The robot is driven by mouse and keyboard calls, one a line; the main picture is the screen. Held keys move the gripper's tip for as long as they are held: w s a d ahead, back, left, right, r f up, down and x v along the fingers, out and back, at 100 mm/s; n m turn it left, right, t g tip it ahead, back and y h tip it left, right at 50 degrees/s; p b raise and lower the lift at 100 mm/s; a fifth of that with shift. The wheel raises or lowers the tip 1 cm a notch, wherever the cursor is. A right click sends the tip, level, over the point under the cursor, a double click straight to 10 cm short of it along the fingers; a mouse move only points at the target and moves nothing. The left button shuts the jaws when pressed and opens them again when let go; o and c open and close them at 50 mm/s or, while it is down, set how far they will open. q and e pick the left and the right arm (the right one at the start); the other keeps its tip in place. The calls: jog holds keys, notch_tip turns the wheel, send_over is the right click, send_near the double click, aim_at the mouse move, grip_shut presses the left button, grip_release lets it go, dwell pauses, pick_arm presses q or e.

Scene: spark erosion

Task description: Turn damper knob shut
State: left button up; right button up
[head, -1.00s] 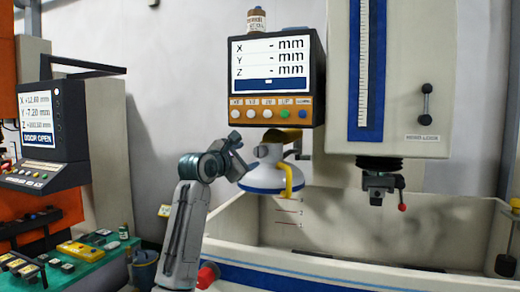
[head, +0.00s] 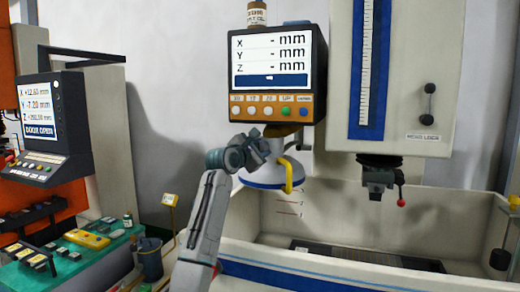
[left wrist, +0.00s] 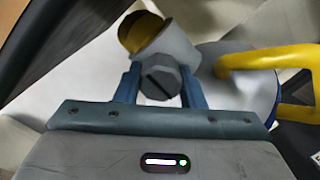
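The damper knob (left wrist: 160,82) is a dark grey round knob with a slot across its face. In the left wrist view it sits at the end of a light grey stub beside a yellow-capped part, between the blue fingers of my left gripper (left wrist: 160,88). The fingers lie close along both sides of it; whether they press on it is unclear. In the head view my left gripper (head: 262,142) is up against the white hood (head: 268,172) with the yellow handle (head: 290,175), below the display; the knob is mostly hidden there. My right gripper is not in view.
The display box (head: 275,75) hangs just above the gripper. The machine head (head: 395,80) and spindle stand to the right, over the white tank (head: 330,215). A green bench (head: 100,262) with parts and a second screen (head: 45,120) are at left.

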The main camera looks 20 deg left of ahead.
pick_arm(q)
jog(key=c, duration=0.3)
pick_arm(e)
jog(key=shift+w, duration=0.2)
pick_arm(q)
jog(key=shift+f, duration=0.1)
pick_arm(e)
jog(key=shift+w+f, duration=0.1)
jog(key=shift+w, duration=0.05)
pick_arm(q)
jog(key=m+b, duration=0.1)
jog(key=m, duration=0.3)
jog(key=shift+m+b, duration=0.3)
jog(key=m, duration=0.2)
jog(key=shift+m+b, duration=0.4)
jog(key=m+b, duration=0.1)
jog(key=m, duration=0.4)
jog(key=shift+m+b, duration=0.9)
jog(key=shift+m, duration=1.9)
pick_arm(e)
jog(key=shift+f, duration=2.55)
